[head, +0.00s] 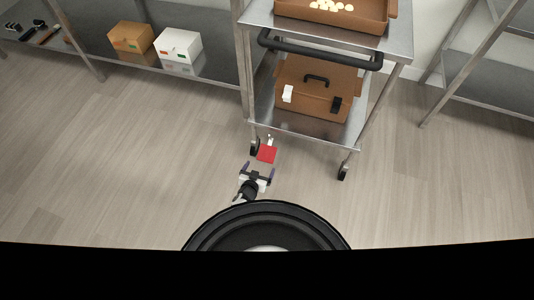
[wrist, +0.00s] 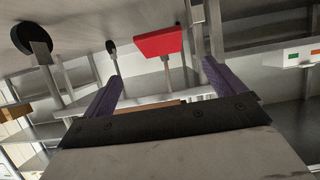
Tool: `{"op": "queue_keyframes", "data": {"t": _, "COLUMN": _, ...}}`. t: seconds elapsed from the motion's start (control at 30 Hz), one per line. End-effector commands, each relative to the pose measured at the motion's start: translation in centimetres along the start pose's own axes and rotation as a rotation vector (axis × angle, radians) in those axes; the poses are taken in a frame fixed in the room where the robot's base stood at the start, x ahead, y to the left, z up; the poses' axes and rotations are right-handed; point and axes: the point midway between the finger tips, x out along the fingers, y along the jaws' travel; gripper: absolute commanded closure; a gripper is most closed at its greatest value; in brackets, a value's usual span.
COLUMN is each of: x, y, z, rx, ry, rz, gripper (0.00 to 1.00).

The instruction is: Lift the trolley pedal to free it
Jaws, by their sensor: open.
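The red trolley pedal (head: 267,154) sticks out low at the near end of the metal trolley (head: 330,132), beside its left front wheel. In the wrist view the pedal (wrist: 157,42) is a flat red plate on a thin metal stem, ahead of the fingers. My gripper (head: 259,169) is low by the floor, just on the near side of the pedal. Its two purple fingers (wrist: 162,72) are spread apart with nothing between them. The pedal looks a little beyond the fingertips and appears not touched.
The trolley has a black handle (head: 320,50), a brown case (head: 315,88) on its lower shelf and a brown tray (head: 335,12) on top. Caster wheels (head: 344,172) stand on the floor. A shelf with boxes (head: 132,40) is at the back left. The floor left and right is clear.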

Motion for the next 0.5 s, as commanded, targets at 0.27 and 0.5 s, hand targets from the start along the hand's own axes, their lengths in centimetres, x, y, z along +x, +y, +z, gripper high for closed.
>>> {"op": "queue_keyframes", "data": {"t": 0.27, "x": 5.1, "y": -0.1, "z": 0.5, "rx": 0.002, "ry": 0.004, "rz": 0.000, "gripper": 0.05}}
{"op": "queue_keyframes", "data": {"t": 0.5, "x": 8.7, "y": -0.1, "z": 0.4, "rx": 0.001, "ry": 0.004, "rz": -0.002, "gripper": 0.05}}
